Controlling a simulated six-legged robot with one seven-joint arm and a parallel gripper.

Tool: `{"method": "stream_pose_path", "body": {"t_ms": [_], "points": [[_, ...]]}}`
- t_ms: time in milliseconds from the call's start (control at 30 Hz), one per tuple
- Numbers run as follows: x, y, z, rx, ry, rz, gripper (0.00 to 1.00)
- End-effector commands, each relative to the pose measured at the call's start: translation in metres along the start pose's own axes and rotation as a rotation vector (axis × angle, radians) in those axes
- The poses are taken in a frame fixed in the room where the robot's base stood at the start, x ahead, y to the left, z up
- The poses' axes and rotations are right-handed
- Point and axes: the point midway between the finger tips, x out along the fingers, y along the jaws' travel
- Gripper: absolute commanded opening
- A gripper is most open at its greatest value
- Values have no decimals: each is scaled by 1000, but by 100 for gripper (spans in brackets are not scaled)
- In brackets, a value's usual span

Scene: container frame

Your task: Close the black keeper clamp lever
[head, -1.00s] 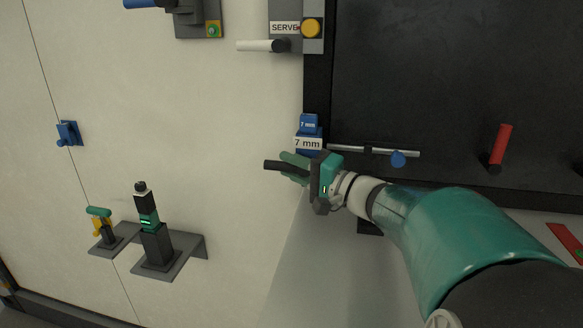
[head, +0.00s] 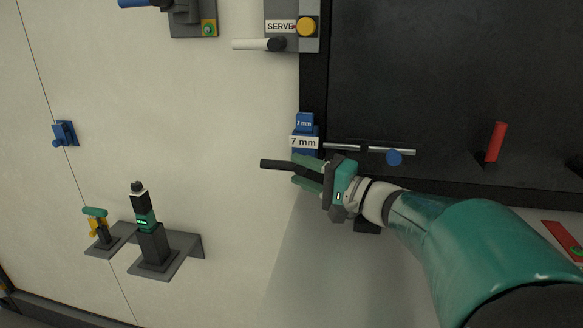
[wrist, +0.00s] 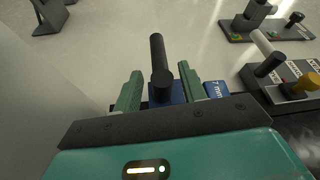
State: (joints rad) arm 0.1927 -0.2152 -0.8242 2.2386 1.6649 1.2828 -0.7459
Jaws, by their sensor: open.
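The black lever (head: 275,164) sticks out to the left, below the blue block with the "7 mm" label (head: 304,143). In the wrist view the black lever (wrist: 159,65) runs away from me between the two green fingers. My gripper (head: 299,173) is open, its fingers on either side of the lever's line. In the wrist view my gripper (wrist: 160,90) shows a gap between each finger and the lever. The lever's base is partly hidden behind the gripper.
A red handle (head: 495,142) stands on the dark panel at right. A white-handled lever (head: 258,44) and yellow button (head: 307,27) are above. The pale wall at left holds a bracketed tool (head: 152,235).

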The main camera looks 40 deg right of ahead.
Motion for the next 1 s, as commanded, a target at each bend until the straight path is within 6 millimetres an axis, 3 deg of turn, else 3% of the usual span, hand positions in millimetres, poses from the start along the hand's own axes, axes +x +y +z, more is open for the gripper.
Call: {"method": "stream_pose_path", "body": {"t_ms": [200, 433, 600, 1000], "points": [[-51, 0, 0, 0, 5, 0, 41], [-90, 1, 0, 1, 3, 2, 41], [-102, 1, 0, 1, 0, 2, 41], [-102, 1, 0, 1, 0, 2, 41]]}}
